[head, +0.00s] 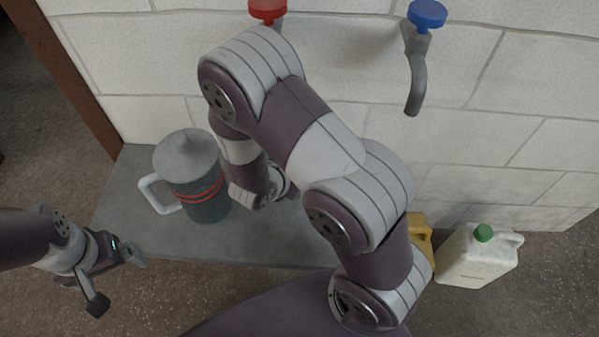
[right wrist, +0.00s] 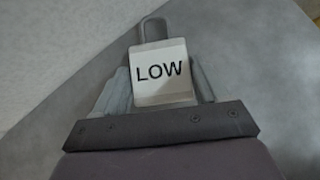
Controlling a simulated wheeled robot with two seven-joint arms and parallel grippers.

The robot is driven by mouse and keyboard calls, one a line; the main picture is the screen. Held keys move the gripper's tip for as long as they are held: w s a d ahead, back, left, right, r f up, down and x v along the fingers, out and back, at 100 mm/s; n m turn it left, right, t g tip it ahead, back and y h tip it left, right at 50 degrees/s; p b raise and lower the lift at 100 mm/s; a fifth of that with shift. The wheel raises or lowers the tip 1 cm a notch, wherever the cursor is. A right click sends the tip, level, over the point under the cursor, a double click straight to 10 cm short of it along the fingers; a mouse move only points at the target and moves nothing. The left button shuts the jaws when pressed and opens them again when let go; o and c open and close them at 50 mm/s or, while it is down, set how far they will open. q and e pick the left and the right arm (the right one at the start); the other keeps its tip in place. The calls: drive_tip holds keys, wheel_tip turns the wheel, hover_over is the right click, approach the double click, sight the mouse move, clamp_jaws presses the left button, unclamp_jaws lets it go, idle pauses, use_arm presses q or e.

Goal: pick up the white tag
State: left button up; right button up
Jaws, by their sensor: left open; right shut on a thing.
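The white tag (right wrist: 162,72) reads "LOW" in dark letters and has a grey loop at its top in the right wrist view. My right gripper (right wrist: 160,94) is shut on the white tag, with a grey finger on each side of it. In the head view the tag and the right gripper's fingers are hidden behind my right arm. My left gripper (head: 118,279) is open and empty at the lower left, in front of the grey slab's left end.
A grey jug (head: 197,180) with a white handle and red bands stands on the grey slab (head: 240,247). A white canister (head: 478,257) with a green cap and a partly hidden yellow container (head: 420,236) stand at right. A red knob (head: 267,9) and a blue-topped tap (head: 419,60) are on the block wall.

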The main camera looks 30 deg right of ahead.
wheel_tip(320, 180, up, 5)
drive_tip(key=p, duration=0.3)
drive_tip(key=s+d+r+p, duration=0.3)
drive_tip(key=s+r, duration=0.3)
drive_tip(key=s, duration=0.5)
drive_tip(key=shift+d, duration=0.6)
drive_tip(key=shift+w, duration=0.1)
drive_tip(key=shift+c, duration=0.8)
